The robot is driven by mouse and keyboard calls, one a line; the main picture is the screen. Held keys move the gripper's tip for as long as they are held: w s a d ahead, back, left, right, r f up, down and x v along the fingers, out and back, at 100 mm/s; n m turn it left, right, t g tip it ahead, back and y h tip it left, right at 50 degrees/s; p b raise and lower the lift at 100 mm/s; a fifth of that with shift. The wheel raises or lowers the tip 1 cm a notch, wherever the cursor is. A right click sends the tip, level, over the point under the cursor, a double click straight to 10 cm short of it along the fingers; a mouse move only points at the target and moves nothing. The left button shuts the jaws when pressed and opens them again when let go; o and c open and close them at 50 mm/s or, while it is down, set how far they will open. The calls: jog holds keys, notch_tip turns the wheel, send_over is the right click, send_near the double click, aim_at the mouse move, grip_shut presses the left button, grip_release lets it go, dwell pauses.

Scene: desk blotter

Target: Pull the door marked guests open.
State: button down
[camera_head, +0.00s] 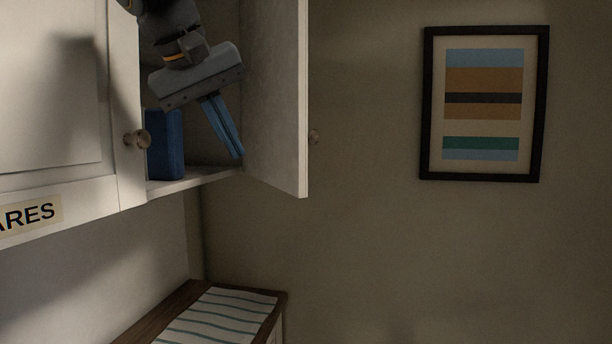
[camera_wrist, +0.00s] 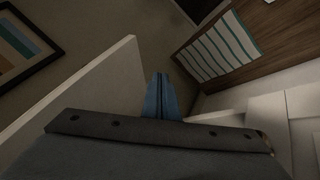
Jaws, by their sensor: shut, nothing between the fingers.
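In the wrist view the fingers (camera_wrist: 161,97) point past the pale door panel (camera_wrist: 85,95) on the left.
A shut door (camera_head: 50,90) with a knob (camera_head: 139,139) is on the left, above a partly cut-off label ending in "ARES" (camera_head: 28,216). A blue object (camera_head: 165,145) stands inside the cabinet. A striped cloth (camera_head: 217,318) lies on the wooden counter below. A framed picture (camera_head: 428,105) hangs right.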

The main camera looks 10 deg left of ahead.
jog(key=shift+w+d+f+p, duration=0.75)
jog(key=shift+w+d+f, duration=0.15)
jog(key=shift+w+f, duration=0.5)
jog(key=shift+w+d+f+p, duration=0.7)
jog(key=shift+w+d+f, duration=0.4)
jog(key=shift+w, duration=0.55)
jog(key=shift+w+d+f+p, duration=0.75)
jog(key=shift+w+f, duration=0.7)
jog(key=shift+w, duration=0.05)
